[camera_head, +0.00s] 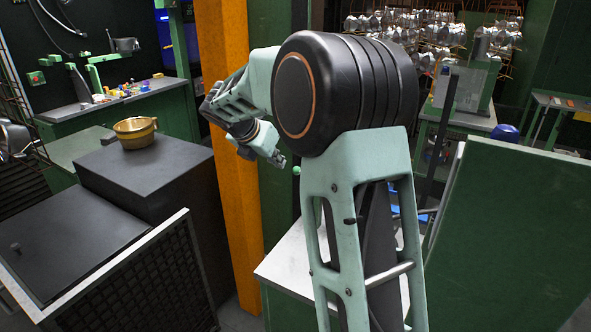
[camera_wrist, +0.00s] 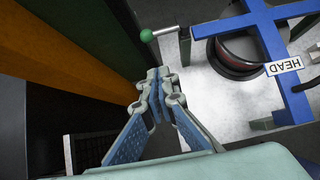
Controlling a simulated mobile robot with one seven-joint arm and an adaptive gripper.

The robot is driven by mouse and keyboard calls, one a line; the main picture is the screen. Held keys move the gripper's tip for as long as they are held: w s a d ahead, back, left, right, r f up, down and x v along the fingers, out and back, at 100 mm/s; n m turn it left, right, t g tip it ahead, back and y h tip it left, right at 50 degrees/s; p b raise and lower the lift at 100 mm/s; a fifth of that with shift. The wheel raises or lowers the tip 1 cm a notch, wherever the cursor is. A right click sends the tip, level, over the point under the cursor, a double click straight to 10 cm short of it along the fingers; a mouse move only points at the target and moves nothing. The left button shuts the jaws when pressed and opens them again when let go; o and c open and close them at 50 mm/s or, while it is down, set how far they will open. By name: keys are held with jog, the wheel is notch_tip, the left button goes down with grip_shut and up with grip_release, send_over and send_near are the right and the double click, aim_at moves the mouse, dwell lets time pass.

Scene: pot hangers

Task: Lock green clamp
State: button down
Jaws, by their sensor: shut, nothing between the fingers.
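The green clamp shows in the wrist view as a green ball knob (camera_wrist: 147,35) on a short metal lever (camera_wrist: 166,31) at the edge of a white-topped bench. In the head view the green knob (camera_head: 296,170) is a small dot just right of my gripper. My gripper (camera_wrist: 160,78) is shut and empty. Its tips are below the knob in the wrist picture, with a visible gap. The clamp's base is only partly seen.
An orange post (camera_head: 228,120) stands close to my gripper. A brass pot (camera_head: 135,132) sits on a dark block at left.

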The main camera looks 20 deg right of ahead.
jog(key=w+d+r+p+x, duration=0.1)
jog(key=x, duration=1.2)
jog(key=shift+d+r, duration=0.3)
jog(key=shift+w, duration=0.15)
jog(key=shift+w+m, duration=0.2)
jog(key=shift+m, duration=0.2)
